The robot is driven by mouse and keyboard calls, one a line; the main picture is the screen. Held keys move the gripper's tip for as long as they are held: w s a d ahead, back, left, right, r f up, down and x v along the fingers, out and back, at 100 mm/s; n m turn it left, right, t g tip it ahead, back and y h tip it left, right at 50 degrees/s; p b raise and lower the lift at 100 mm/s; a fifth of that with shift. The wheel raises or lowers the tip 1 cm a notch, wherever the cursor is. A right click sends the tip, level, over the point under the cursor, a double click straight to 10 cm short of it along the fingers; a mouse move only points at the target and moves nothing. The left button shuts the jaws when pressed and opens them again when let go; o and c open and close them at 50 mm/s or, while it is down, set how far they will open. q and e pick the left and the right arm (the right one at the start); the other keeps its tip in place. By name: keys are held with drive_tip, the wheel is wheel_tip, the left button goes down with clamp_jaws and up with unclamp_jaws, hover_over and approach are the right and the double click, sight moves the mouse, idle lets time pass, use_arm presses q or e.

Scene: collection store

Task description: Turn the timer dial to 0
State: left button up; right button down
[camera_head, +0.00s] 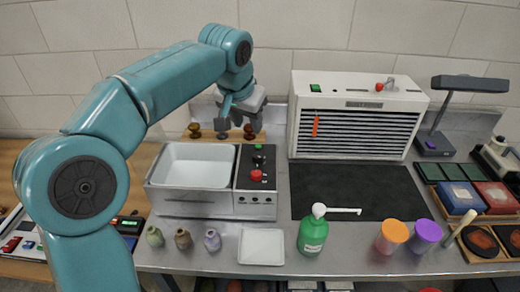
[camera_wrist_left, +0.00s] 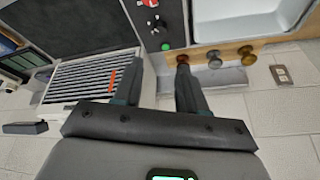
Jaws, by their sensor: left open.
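A steel bath unit (camera_head: 160,190) with a white basin stands left of centre. Its dark control panel carries a black dial (camera_head: 259,160), a red knob (camera_head: 256,175) and a green button (camera_head: 257,147). I cannot tell for sure which is the timer dial, and no scale is readable. The wrist view shows the black dial (camera_wrist_left: 154,22), red knob (camera_wrist_left: 150,3) and green button (camera_wrist_left: 165,46) beyond the fingertips. My left gripper (camera_head: 240,120) is open and empty, above and behind the panel, apart from it. My right gripper is not in view.
A white slatted cabinet (camera_head: 350,90) is right of the gripper. A black mat (camera_head: 350,190), green pump bottle (camera_head: 313,236), white tray (camera_head: 261,247), several small vases (camera_head: 183,238) and orange and purple cups (camera_head: 392,236) surround the panel.

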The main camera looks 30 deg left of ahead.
sight(257, 156)
use_arm(q)
drive_tip(key=p+x, duration=0.1)
drive_tip(key=x, duration=1.4)
drive_tip(key=shift+s+d+f, duration=0.1)
drive_tip(key=shift+d, duration=0.05)
drive_tip(key=shift+f, duration=0.3)
clamp_jaws()
